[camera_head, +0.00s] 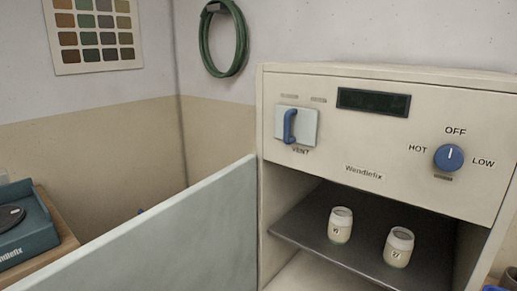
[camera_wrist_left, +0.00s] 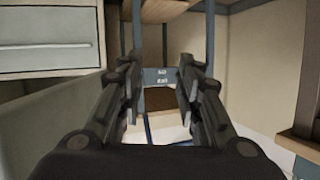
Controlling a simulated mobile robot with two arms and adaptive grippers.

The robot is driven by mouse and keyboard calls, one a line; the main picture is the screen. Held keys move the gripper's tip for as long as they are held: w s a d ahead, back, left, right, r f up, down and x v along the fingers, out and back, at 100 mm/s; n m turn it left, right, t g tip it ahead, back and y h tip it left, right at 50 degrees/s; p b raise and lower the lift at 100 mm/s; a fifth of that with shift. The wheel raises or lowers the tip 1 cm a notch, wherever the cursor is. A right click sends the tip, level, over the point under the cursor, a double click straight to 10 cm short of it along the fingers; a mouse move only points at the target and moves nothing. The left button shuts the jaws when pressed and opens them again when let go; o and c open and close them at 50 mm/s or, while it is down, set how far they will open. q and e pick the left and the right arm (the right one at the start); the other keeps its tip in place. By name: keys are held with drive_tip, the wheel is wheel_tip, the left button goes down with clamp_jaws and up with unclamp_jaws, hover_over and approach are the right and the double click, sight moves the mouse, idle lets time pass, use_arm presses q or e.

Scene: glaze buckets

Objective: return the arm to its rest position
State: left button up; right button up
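My left gripper (camera_wrist_left: 160,80) shows in the left wrist view. Its two dark fingers stand well apart, with nothing held between them. Beyond the fingers I see a blue-grey frame with a small labelled crossbar (camera_wrist_left: 162,76), some distance away. Neither gripper shows in the head view, and my right gripper is in no view. In the head view a cream cabinet (camera_head: 330,135) stands at the right with its front open.
The cabinet's pale door (camera_head: 170,235) is swung out to the left, a long obstacle. The cabinet has a blue knob (camera_head: 448,158) and a blue vent lever (camera_head: 289,126). A teal device (camera_head: 22,235) sits at far left. A green hose (camera_head: 223,40) hangs on the wall.

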use_arm(q)
drive_tip(key=s+d+f+n+g+y, duration=0.1)
drive_tip(key=s+d+f+g+y, duration=0.15)
drive_tip(key=s+f, duration=0.65)
drive_tip(key=s+d+f+n+g+y, duration=0.2)
drive_tip(key=s+d+f+g, duration=0.2)
drive_tip(key=s+f, duration=0.5)
drive_tip(key=s+d+f+g, duration=0.2)
drive_tip(key=s+d, duration=0.2)
drive_tip(key=s, duration=0.5)
drive_tip(key=s+d+f+g, duration=0.3)
drive_tip(key=s+d, duration=0.2)
drive_tip(key=s, duration=0.4)
drive_tip(key=shift+s+d+g+p, duration=0.15)
drive_tip(key=shift+d+g+p, duration=0.15)
drive_tip(key=shift+g, duration=0.05)
